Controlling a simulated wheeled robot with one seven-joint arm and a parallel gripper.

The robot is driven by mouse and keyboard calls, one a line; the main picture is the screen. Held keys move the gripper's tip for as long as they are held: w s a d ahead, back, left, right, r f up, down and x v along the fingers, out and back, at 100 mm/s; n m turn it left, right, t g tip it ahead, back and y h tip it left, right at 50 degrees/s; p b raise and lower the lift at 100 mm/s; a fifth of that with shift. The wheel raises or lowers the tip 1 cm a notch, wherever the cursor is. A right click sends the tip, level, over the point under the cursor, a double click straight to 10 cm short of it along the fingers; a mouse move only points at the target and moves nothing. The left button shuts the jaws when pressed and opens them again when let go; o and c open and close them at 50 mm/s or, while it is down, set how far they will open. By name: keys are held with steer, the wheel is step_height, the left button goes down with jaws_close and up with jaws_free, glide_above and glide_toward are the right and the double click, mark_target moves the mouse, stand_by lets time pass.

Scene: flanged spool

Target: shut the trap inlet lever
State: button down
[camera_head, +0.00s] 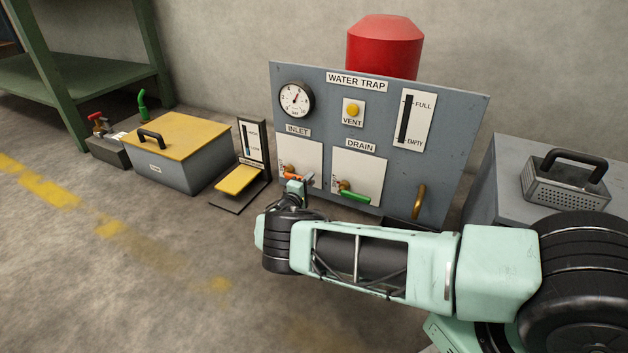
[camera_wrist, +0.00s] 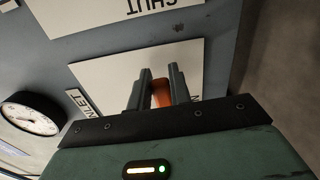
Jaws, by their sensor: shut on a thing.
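The inlet lever (camera_head: 292,176) is orange and sits under the INLET label on the blue-grey water trap panel (camera_head: 450,130). In the head view it points right from its pivot, roughly level. My gripper (camera_head: 300,187) is at the lever's outer part. In the wrist view my gripper (camera_wrist: 160,75) has its two dark fingers closed on either side of the orange lever (camera_wrist: 162,94). Part of the lever is hidden by the fingers and the gripper body. Its exact angle is hard to tell.
A green drain lever (camera_head: 356,197) lies close to the right of my gripper. A yellow pedal (camera_head: 237,180) stands left, then a yellow-lidded box (camera_head: 180,135). A grey cabinet with a metal basket (camera_head: 565,183) is at the right. The floor at front left is clear.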

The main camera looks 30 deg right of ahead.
steer(key=shift+a+f+m, duration=0.1)
steer(key=shift+f+m, duration=0.2)
steer(key=shift+f, duration=0.05)
stand_by(0.3)
steer(key=c, duration=1.3)
jaws_free()
